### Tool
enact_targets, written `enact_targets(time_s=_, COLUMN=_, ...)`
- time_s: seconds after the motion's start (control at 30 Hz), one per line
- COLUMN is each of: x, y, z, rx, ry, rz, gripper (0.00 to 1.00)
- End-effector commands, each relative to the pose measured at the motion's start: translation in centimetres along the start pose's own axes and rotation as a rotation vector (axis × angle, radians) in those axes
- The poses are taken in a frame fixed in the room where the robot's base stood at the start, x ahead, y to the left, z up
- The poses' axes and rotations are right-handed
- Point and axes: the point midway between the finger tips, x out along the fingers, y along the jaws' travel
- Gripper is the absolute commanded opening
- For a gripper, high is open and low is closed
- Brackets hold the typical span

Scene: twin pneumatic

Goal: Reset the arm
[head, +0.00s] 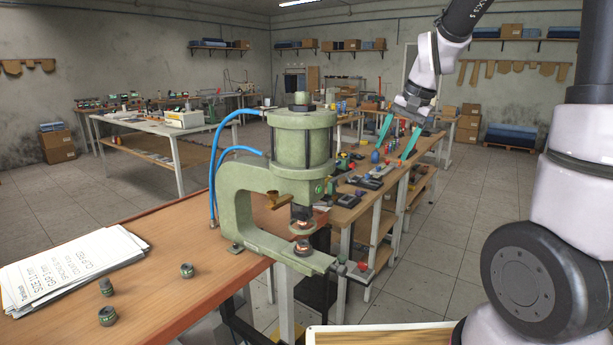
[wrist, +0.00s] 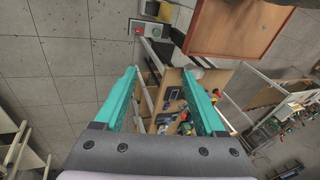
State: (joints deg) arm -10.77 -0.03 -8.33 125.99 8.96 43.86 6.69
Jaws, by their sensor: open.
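My gripper (head: 398,138) is raised in the air at the upper right of the head view, to the right of the green press. Its two teal fingers are spread apart with nothing between them. In the wrist view the open fingers (wrist: 160,100) point toward a cluttered workbench and the tiled floor some way off. The gripper touches nothing that I can see.
The green pneumatic press (head: 303,150) with blue hoses stands on the wooden table (head: 190,255). Small dark cylindrical parts (head: 108,316) and a stack of papers (head: 70,265) lie at the left. A cluttered bench (head: 345,213) stands behind. Floor (head: 470,220) at right is clear.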

Motion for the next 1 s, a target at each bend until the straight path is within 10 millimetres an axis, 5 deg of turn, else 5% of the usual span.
enact_targets(time_s=0.03, x=-2.4, y=0.4, z=0.9, rx=-0.015, ry=0.026, rz=-0.023, gripper=0.72)
enact_targets(time_s=0.2, x=-8.4, y=2.1, z=4.3, rx=-0.073, ry=0.1, rz=-0.069, gripper=0.72)
enact_targets(time_s=0.4, x=-13.4, y=4.7, z=8.9, rx=-0.142, ry=0.199, rz=-0.096, gripper=0.72)
enact_targets(time_s=0.63, x=-15.8, y=7.0, z=12.6, rx=-0.195, ry=0.282, rz=-0.095, gripper=0.72)
enact_targets(time_s=1.0, x=-16.1, y=7.5, z=13.3, rx=-0.207, ry=0.299, rz=-0.091, gripper=0.72)
